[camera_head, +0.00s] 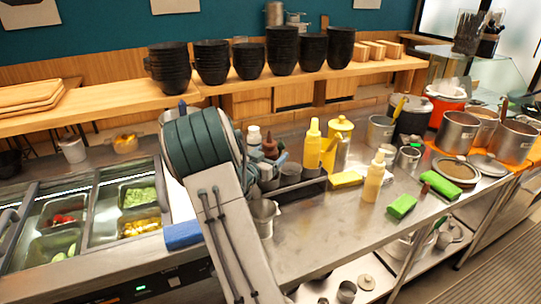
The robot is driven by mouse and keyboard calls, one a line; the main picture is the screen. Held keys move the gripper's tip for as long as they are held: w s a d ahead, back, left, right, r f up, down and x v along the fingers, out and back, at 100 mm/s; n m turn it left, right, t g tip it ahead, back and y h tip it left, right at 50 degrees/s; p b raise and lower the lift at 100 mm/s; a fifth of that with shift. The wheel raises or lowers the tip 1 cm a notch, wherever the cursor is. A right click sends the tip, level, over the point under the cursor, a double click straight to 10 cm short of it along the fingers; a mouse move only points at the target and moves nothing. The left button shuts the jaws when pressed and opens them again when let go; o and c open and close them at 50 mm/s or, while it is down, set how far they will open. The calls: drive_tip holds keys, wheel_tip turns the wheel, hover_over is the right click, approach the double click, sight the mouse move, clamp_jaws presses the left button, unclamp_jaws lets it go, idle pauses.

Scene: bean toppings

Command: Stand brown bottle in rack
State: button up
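A dark brown bottle (270,147) with a pointed top shows just right of my arm, near the back of the steel counter. Its lower part is hidden, so I cannot tell whether it stands inside the rack. A low black rack (302,189) sits right of my arm with small metal containers and a yellow bottle (312,150) at it. A white-capped bottle (254,134) is left of the brown one, partly hidden by my arm.
A pale yellow bottle (374,178), a yellow canister (339,138), and yellow and green sponges (401,206) stand or lie to the right. Food bins (138,195) are at left. A wooden shelf (210,88) with black bowls overhangs the back.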

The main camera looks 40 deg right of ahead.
drive_tip(key=b+v, duration=0.1)
drive_tip(key=v, duration=0.6)
drive_tip(key=shift+a, duration=0.25)
drive_tip(key=shift+s, duration=0.1)
